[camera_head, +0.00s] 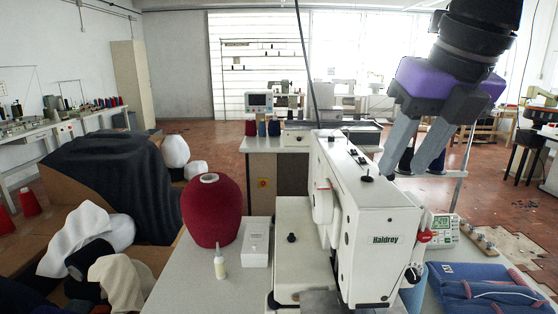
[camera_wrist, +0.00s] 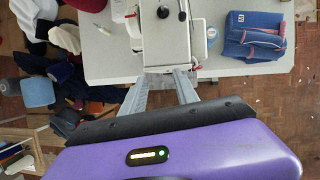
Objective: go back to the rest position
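My gripper (camera_head: 405,168) hangs at the upper right in the head view, with a purple body and two grey fingers. The fingers are apart and nothing shows between them. In the wrist view my gripper (camera_wrist: 160,74) also has its fingers spread, pointing toward the white sewing machine (camera_wrist: 168,32). In the head view the fingers appear above and behind the sewing machine (camera_head: 380,235), which is marked Haldrey. I cannot tell the exact gap between them, but no contact shows.
A red yarn cone (camera_head: 211,215), a small bottle (camera_head: 219,264) and a white box (camera_head: 255,246) stand left of the machine. Folded blue cloth (camera_head: 485,290) lies at right, near a small display device (camera_head: 444,229). Open floor (camera_head: 510,205) shows beyond.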

